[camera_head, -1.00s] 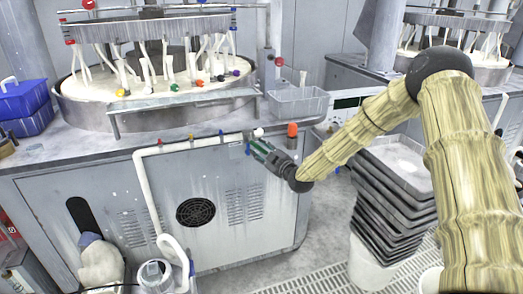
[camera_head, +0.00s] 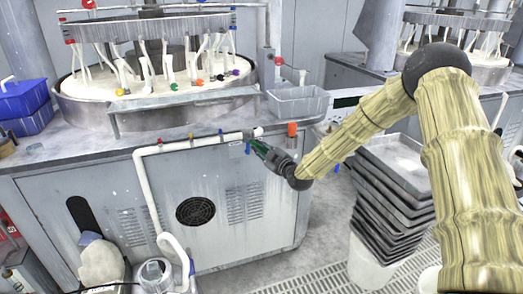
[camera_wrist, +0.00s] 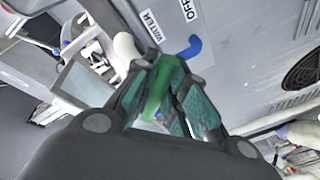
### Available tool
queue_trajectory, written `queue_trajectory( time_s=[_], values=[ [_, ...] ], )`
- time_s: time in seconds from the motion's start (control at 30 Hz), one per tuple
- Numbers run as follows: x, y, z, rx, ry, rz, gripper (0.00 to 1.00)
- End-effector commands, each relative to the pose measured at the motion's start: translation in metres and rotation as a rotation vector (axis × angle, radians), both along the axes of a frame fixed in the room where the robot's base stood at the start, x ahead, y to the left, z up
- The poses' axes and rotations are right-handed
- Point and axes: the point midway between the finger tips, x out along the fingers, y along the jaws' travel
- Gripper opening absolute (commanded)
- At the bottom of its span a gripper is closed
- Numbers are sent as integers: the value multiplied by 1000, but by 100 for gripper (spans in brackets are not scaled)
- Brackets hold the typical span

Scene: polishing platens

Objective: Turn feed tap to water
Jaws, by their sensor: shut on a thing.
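The feed tap's green handle (camera_wrist: 162,88) shows in the wrist view between the two dark teal fingers of my gripper (camera_wrist: 165,95), which is shut on it. A blue lever (camera_wrist: 190,47) sticks out just beyond the fingertips. Labels reading WATER (camera_wrist: 150,25) and OFF (camera_wrist: 187,10) are on the grey panel above it. In the head view my gripper (camera_head: 258,147) is at the right end of the white pipe (camera_head: 190,145), below the bench edge. The blue lever (camera_head: 248,148) hangs beside the fingertips. The green handle is hard to make out there.
Small red, orange and blue valves sit along the pipe on the cabinet front (camera_head: 130,190). An orange knob (camera_head: 292,129) is close to the right of my gripper. A clear bin (camera_head: 298,101) sits on the bench.

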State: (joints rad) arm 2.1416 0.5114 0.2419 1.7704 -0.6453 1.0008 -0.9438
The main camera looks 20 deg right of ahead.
Motion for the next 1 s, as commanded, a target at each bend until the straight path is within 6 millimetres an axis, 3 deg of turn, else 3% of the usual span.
queue_trajectory(
  time_s=[1.0],
  values=[
    [1, -11, 24, -629, -24, 2, 0]
  ],
)
